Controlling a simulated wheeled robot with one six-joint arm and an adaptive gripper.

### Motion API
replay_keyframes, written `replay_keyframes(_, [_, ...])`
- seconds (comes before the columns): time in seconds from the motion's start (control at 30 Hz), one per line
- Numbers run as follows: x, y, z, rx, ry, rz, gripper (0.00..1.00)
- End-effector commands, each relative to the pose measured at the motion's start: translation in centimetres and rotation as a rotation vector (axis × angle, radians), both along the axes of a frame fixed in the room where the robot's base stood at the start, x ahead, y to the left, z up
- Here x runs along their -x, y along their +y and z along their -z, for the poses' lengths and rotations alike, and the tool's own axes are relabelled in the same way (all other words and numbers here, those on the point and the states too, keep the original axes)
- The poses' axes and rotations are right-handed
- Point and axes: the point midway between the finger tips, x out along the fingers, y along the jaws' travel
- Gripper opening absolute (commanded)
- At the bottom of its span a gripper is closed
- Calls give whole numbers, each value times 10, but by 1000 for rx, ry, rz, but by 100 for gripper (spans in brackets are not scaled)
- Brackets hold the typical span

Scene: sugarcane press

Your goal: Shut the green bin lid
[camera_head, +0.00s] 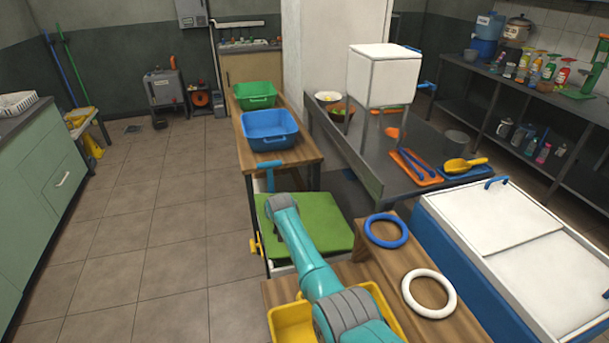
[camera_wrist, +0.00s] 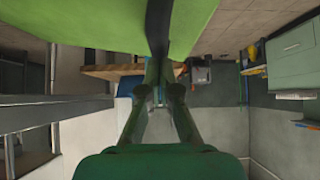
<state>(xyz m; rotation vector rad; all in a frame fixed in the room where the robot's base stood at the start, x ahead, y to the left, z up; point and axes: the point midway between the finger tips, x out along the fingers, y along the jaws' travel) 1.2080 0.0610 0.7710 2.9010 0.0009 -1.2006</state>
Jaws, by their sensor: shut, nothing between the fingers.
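The green bin lid (camera_head: 325,222) lies broad and nearly flat in the head view, beyond the wooden bench; I cannot tell whether it sits fully down. My teal arm reaches over its left part and hides some of it. The lid also shows in the wrist view as a large green surface (camera_wrist: 75,25) along the top, with a dark strip crossing it. My gripper (camera_wrist: 160,92) is shut and empty, its fingers pointing away from the camera close to the lid; contact is unclear. In the head view my gripper cannot be made out.
A blue T-shaped handle (camera_head: 269,165) stands behind the lid. Beyond it a wooden table holds a blue basin (camera_head: 270,130) and a green basin (camera_head: 255,95). A yellow tub (camera_head: 290,325) and white ring (camera_head: 429,293) are near the front.

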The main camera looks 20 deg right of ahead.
Motion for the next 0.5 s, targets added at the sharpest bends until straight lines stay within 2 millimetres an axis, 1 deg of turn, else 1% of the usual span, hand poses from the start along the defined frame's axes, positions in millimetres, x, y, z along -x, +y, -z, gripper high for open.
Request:
replay_keyframes(0.07, [0, 3, 7, 21, 3, 0, 0])
replay_keyframes(0.3, [0, 9, 21, 66, 3, 0, 0])
replay_keyframes(0.5, [0, 10, 26, 86, 2, 1, 0])
